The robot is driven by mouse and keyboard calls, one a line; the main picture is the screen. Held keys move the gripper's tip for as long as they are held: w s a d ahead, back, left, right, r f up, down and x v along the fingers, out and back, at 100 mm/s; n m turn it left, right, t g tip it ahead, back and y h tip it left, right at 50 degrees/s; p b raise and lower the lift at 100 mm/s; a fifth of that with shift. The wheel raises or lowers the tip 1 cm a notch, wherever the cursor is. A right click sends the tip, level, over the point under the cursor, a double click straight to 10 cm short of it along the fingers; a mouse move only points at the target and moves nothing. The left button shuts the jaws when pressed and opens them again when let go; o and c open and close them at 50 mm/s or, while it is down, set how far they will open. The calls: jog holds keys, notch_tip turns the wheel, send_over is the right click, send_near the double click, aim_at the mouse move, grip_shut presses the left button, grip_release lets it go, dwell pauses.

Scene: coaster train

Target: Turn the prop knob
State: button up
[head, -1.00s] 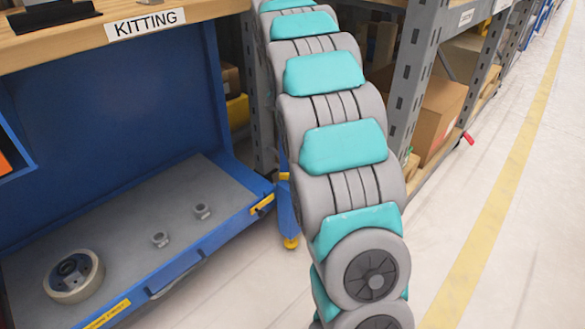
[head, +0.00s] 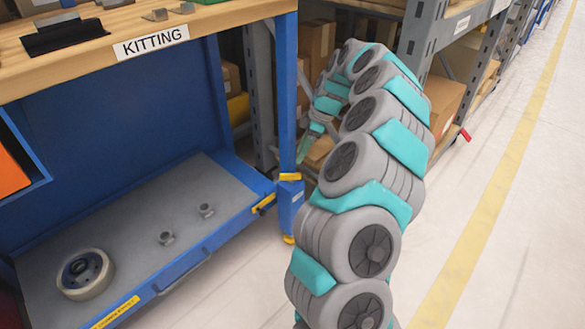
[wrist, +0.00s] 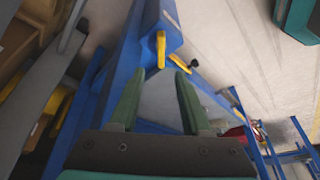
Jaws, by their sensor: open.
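No part is clearly recognisable as the prop knob. In the wrist view a small dark knob-like piece (wrist: 194,63) sits at the end of a yellow lever (wrist: 179,63), beside a blue frame member. A second yellow piece (wrist: 161,49) is on the blue frame just left of it. My gripper (wrist: 160,76) is open with its two green fingers apart and nothing between them. The yellow pieces appear beyond the fingertips, apart from them. In the head view my arm bends away toward the shelving, and its far end is small and partly hard to make out.
A blue kitting bench has a wooden top (head: 220,18) and a grey lower shelf (head: 120,225) holding a roller-like wheel (head: 86,273) and two nuts. Its blue corner post (head: 286,90) stands close to my arm. Shelving with boxes (head: 445,105) is behind. Floor at right is clear.

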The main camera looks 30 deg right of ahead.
aim_at(291, 174)
jog(key=shift+s+f+n, duration=0.1)
jog(key=shift+f+n, duration=0.6)
jog(key=x, duration=0.7)
jog(key=shift+a+f, duration=0.2)
jog(key=shift+c, duration=0.4)
grip_shut()
